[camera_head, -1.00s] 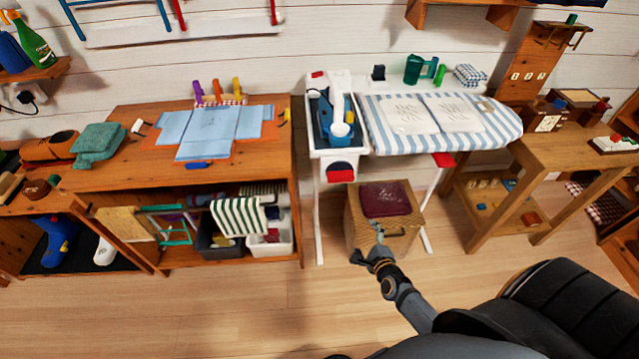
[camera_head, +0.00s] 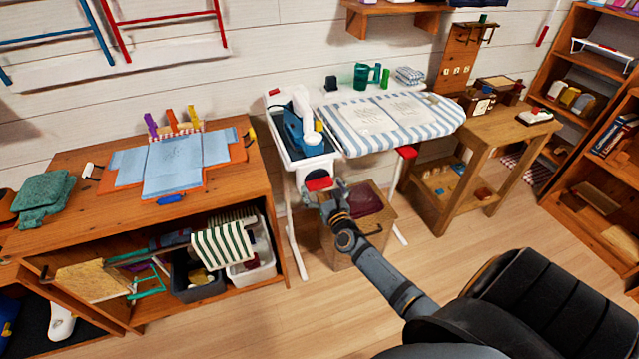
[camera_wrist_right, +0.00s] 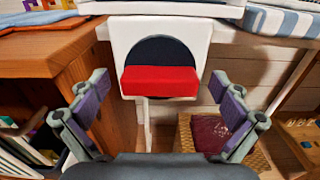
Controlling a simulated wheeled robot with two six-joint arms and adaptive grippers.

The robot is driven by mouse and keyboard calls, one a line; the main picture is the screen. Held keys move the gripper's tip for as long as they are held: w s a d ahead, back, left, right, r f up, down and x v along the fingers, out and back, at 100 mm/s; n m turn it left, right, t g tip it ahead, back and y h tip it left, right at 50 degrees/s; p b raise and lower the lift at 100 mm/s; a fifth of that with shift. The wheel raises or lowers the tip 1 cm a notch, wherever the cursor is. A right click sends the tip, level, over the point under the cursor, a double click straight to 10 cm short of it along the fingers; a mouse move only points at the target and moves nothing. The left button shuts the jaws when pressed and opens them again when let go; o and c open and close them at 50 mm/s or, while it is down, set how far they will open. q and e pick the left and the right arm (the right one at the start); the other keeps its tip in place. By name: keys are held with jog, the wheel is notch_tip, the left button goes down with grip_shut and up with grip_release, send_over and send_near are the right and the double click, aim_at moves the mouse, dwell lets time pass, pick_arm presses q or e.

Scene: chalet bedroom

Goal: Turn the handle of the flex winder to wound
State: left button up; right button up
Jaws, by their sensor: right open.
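The flex winder (camera_head: 302,174) is a white plate with a dark disc and a red bar handle, under the left end of the ironing board. The red handle (camera_head: 318,184) lies about level across the disc; the handle also shows in the right wrist view (camera_wrist_right: 160,81), in the middle. My right gripper (camera_head: 325,194) is just in front of the winder. In the right wrist view my right gripper (camera_wrist_right: 160,92) is open and empty, with one finger on each side of the handle in the picture, and I see no contact. My left gripper is not in view.
The striped ironing board (camera_head: 440,126) with an iron (camera_head: 293,131) stands above the winder. A wooden bench (camera_head: 80,160) with baskets stands at left. A wooden table (camera_head: 520,134) stands at right. The floor in front is clear.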

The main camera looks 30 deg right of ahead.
jog(key=shift+x, duration=0.85)
jog(key=c, duration=0.4)
jog(key=shift+r, duration=0.15)
jog(key=c, duration=0.7)
jog(key=shift+n, duration=0.3)
